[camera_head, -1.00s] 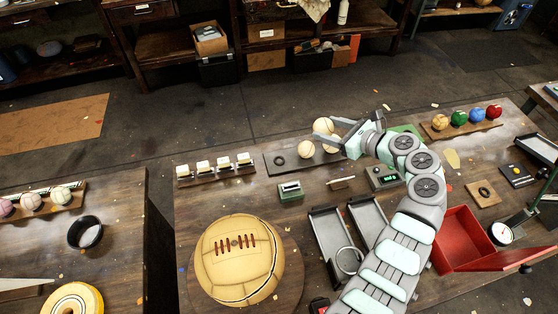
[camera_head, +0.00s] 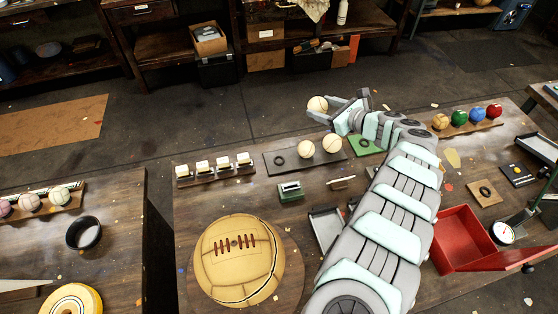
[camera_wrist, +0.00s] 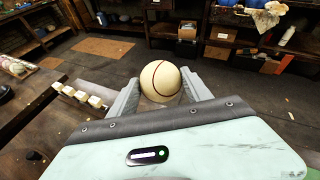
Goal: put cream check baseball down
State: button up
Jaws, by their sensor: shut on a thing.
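My gripper (camera_head: 330,108) is shut on a cream ball (camera_head: 317,104) beyond the far edge of the table. In the wrist view the ball (camera_wrist: 160,82) sits between the two fingers and shows a curved dark red seam; a check pattern cannot be made out. Two similar cream balls, one on the left (camera_head: 306,147) and one on the right (camera_head: 332,143), rest on a dark board (camera_head: 286,168) at the back of the table, nearer than the held ball. My arm hides part of the table's right half.
A black ring (camera_head: 279,160) lies on the board's left side. A green pad with a ring (camera_head: 360,147) is to its right. White blocks on a rack (camera_head: 215,168), a green device (camera_head: 290,191), a large leather ball (camera_head: 238,258), a red box (camera_head: 461,240) and coloured balls (camera_head: 468,119) stand around.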

jog(key=s+a+n+g+y, duration=0.1)
jog(key=s+a, duration=0.3)
jog(key=a, duration=0.7)
jog(key=f+b, duration=0.2)
jog(key=f, duration=0.2)
jog(key=f+b, duration=0.2)
jog(key=f, duration=0.3)
jog(key=f+b, duration=0.3)
jog(key=f, duration=0.2)
jog(key=shift+a+f, duration=0.25)
jog(key=shift+a, duration=0.05)
jog(key=shift+f+b, duration=0.4)
jog(key=shift+f, duration=1.85)
jog(key=shift+f, duration=0.1)
jog(key=o, duration=1.7)
jog(key=shift+c, duration=0.2)
